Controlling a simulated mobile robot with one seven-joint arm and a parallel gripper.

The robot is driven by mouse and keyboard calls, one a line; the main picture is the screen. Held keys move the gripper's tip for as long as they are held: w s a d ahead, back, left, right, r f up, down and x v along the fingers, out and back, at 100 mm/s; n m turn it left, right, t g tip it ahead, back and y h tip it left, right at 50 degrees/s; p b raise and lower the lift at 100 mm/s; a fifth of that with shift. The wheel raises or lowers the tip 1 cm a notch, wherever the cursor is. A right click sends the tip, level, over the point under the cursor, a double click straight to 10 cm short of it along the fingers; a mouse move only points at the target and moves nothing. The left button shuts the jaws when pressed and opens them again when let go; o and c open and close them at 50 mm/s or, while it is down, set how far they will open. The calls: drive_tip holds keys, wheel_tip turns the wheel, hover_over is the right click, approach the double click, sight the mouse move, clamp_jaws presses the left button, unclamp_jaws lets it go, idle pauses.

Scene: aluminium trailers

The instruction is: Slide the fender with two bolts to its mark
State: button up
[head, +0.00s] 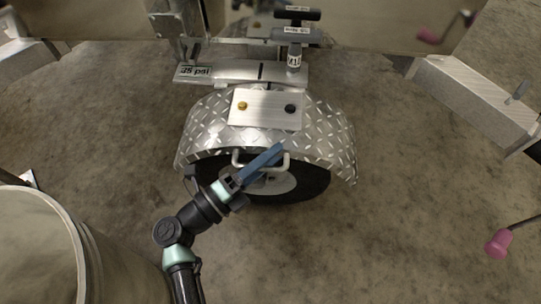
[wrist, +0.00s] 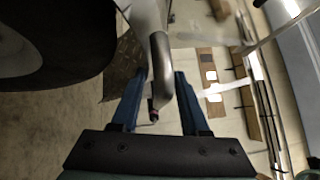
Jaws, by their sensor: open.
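The silver diamond-plate fender (head: 333,130) arches over a black tyre (head: 310,185) in the middle of the head view. A flat plate (head: 266,119) on its top carries a yellow bolt (head: 243,105) and a dark bolt (head: 290,109). A pale handle (head: 286,161) projects from the fender's near side. A black line (head: 261,71) crosses the metal rail behind the fender; a short dark line shows on the fender's back edge. My gripper (head: 276,152) is open at the handle. In the wrist view the handle bar (wrist: 161,65) runs between the blue fingers (wrist: 160,85).
A large round drum (head: 40,245) stands front left. An aluminium beam (head: 475,95) and a pink-ended rod (head: 498,243) are at right. Concrete floor is bare between.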

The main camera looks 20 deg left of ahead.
drive_tip(key=shift+w, duration=0.15)
drive_tip(key=c, duration=0.7)
clamp_jaws()
drive_tip(key=shift+r, duration=0.15)
idle(0.5)
